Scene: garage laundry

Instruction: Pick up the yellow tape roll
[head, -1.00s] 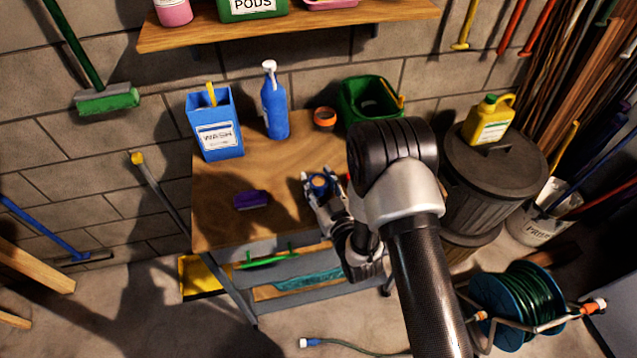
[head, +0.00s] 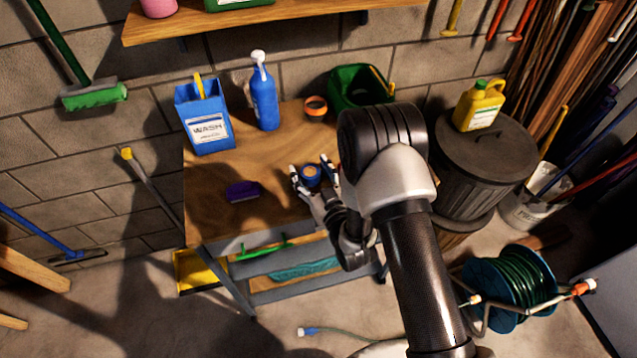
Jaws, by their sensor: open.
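No plainly yellow tape roll shows. My gripper (head: 311,171) is open, with one finger on each side of this blue roll. I cannot tell whether the fingers touch it. An orange roll with a dark centre (head: 315,108) sits farther back, near the wall, apart from my gripper. My arm hides part of the table's right side.
A blue WASH box (head: 208,128), a blue spray bottle (head: 264,98) and a green tub (head: 352,90) stand along the back of the table. A purple brush or sponge (head: 243,191) lies left of my gripper. A dark bin (head: 485,160) stands to the right.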

